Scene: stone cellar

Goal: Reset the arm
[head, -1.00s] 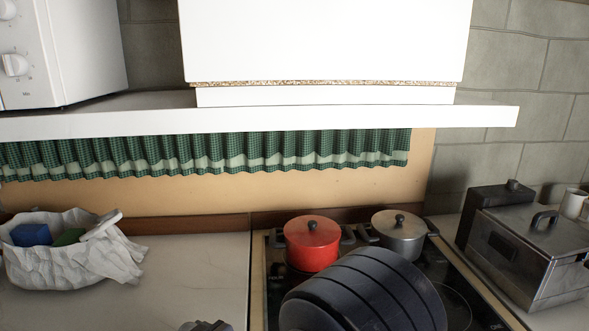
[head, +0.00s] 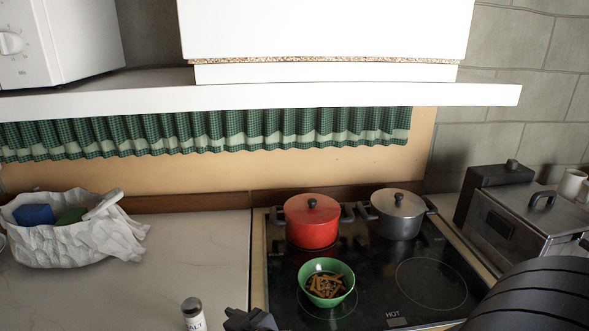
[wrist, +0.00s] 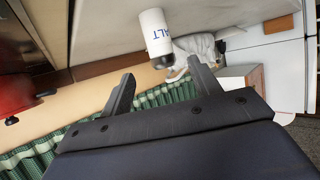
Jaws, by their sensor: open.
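My gripper (wrist: 161,72) is open in the wrist view, its two dark fingers spread with nothing between them. In the head view only part of it (head: 250,319) shows at the bottom edge, by the stove's left border. My dark arm link fills the lower right. A white salt shaker (head: 194,314) with a dark cap stands on the counter just left of the gripper. It also shows beyond the fingertips in the wrist view (wrist: 153,32), apart from them as far as I can tell.
The black stove (head: 388,283) bears a red pot (head: 312,222), a grey pot (head: 398,216) and a green bowl (head: 327,287) of brown pieces. A crumpled white bag (head: 75,243) sits left. A metal appliance (head: 520,222) stands right. A white shelf (head: 300,97) hangs above.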

